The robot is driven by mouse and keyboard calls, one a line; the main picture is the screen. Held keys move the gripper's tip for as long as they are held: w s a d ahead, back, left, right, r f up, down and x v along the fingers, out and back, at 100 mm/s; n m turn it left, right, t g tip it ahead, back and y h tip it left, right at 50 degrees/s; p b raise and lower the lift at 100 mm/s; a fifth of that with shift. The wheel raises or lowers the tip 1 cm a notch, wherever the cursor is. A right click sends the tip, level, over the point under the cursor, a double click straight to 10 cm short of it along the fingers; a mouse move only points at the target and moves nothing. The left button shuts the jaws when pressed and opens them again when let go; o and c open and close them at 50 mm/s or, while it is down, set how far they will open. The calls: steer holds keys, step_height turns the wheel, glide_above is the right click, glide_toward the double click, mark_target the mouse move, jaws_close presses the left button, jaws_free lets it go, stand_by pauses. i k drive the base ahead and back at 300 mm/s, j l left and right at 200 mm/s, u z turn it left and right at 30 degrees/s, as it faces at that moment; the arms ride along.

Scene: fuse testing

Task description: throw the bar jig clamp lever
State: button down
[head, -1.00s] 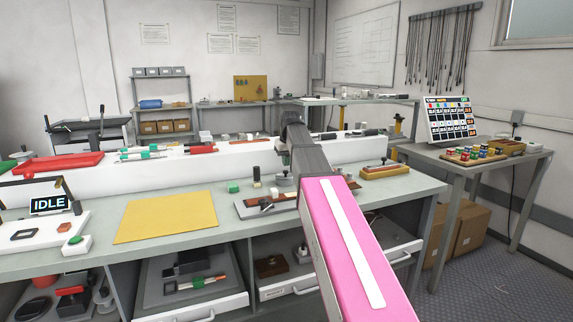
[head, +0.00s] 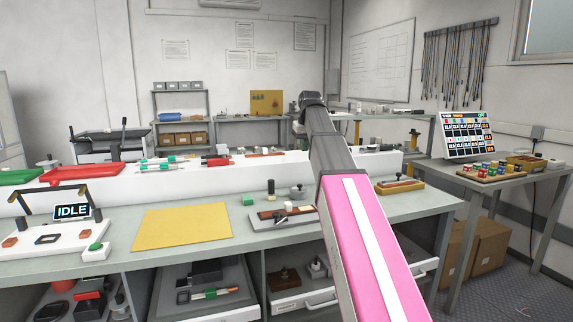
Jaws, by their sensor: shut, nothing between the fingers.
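A low jig (head: 266,222) sits on the green-grey bench, left of my arm. It has a flat grey plate, a reddish-brown bar, a white block and a small dark lever-like part, which I take for the clamp lever (head: 281,217). The lever's exact position is too small to read. My arm, pink and then grey, reaches from the lower right over the bench and covers the area just right of the jig. My gripper is not visible; only the arm's links show.
A yellow mat (head: 182,227) and a white tester with an IDLE screen (head: 72,211) lie to the left. A white raised ledge (head: 225,172) runs behind. A yellow-edged block (head: 400,187) stands right of my arm. Drawers below the bench stand partly open (head: 306,294).

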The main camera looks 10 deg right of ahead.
mark_target(276, 216)
steer(key=k, duration=1)
